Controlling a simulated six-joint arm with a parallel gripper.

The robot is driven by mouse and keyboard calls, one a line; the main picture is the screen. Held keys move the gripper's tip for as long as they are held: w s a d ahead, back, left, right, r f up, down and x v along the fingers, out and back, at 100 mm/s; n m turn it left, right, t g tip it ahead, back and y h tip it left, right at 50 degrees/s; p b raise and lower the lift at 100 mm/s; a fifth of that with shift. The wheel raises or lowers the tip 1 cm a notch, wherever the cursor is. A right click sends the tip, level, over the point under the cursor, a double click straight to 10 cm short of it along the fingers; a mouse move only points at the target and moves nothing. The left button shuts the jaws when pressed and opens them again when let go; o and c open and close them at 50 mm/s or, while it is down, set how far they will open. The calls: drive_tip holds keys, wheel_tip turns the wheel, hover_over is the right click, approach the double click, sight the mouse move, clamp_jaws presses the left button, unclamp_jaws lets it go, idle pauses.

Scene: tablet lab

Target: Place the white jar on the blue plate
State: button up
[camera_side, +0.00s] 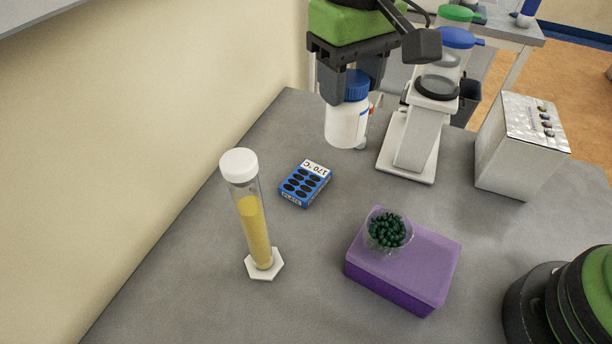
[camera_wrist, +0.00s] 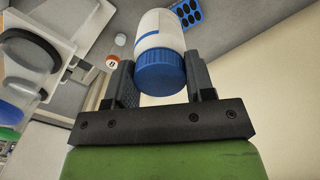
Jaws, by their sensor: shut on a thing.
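The white jar (camera_side: 345,124) with a blue ribbed cap hangs upright in my gripper (camera_side: 350,88), which is shut on it around the cap. The jar appears held above the back of the grey table. In the wrist view the jar (camera_wrist: 158,32) lies between both fingers of my gripper (camera_wrist: 160,82). The blue plate (camera_side: 305,184) is a small block with several dark wells and a white "170 °C" label, flat on the table. It stands in front and to the left of the jar. A corner of the blue plate (camera_wrist: 188,11) shows past the jar in the wrist view.
A tall cylinder of yellow contents with a white cap (camera_side: 252,215) stands left of centre. A purple block (camera_side: 408,275) bears a clear dish of dark green beads (camera_side: 387,231). A white instrument (camera_side: 412,145) and a metal box (camera_side: 520,145) stand right of the jar.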

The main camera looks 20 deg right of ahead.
drive_tip(key=w+a+n, duration=0.1)
drive_tip(key=a, duration=0.5)
drive_tip(key=f, duration=1)
drive_tip(key=shift+w+a+f, duration=0.2)
drive_tip(key=shift+a+f, duration=0.05)
drive_tip(key=shift+f, duration=0.1)
drive_tip(key=shift+f, duration=0.15)
drive_tip(key=o, duration=1)
drive_tip(key=shift+c, duration=0.2)
wheel_tip(320, 180, up, 12)
drive_tip(key=shift+r, duration=0.2)
